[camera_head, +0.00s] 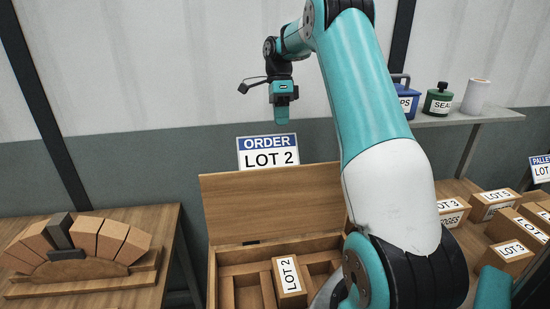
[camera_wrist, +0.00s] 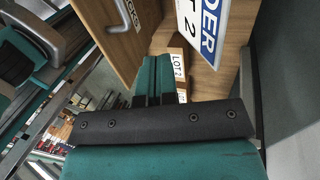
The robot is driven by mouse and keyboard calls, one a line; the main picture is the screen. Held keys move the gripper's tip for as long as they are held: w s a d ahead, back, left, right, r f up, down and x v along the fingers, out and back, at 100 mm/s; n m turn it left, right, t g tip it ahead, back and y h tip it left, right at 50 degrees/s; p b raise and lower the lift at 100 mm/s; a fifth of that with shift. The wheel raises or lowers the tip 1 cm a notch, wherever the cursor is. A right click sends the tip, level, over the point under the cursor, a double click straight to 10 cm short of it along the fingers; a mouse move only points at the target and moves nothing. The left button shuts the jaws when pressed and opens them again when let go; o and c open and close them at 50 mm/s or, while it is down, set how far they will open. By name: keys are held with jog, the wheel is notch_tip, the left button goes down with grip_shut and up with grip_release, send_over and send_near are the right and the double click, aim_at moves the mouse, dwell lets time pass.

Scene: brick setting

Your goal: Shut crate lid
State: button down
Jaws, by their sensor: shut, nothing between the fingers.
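The wooden crate (camera_head: 213,285) stands at the lower middle of the head view, partly hidden by my arm. Its lid (camera_head: 270,205) is open, standing up along the back edge. A block labelled LOT 2 (camera_head: 290,280) sits among the crate's compartments; a LOT 2 label also shows past my fingers in the wrist view (camera_wrist: 178,65). My gripper (camera_head: 281,120) is shut and empty, pointing down, above the lid's top edge and apart from it in the head view. Its teal fingers (camera_wrist: 156,62) are together in the wrist view.
An ORDER LOT 2 sign (camera_head: 268,151) stands just behind the lid. A brick arch (camera_head: 80,240) on a bench is at left. At right are several LOT 3 boxes (camera_head: 490,204) and a shelf (camera_head: 470,117) with a blue container, green can and white roll.

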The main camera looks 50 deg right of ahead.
jog(key=b+x, duration=0.1)
jog(key=x, duration=0.2)
jog(key=b+x, duration=0.1)
jog(key=x, duration=0.2)
jog(key=b+x, duration=0.2)
jog(key=x, duration=0.1)
jog(key=shift+a+f, duration=0.25)
jog(key=shift+a, duration=0.1)
jog(key=shift+s+a+p, duration=0.35)
jog(key=shift+s+a, duration=0.2)
jog(key=shift+s, duration=0.2)
jog(key=shift+s+a+p, duration=0.3)
jog(key=shift+s+a, duration=0.25)
jog(key=shift+s, duration=0.2)
jog(key=shift+a, duration=0.15)
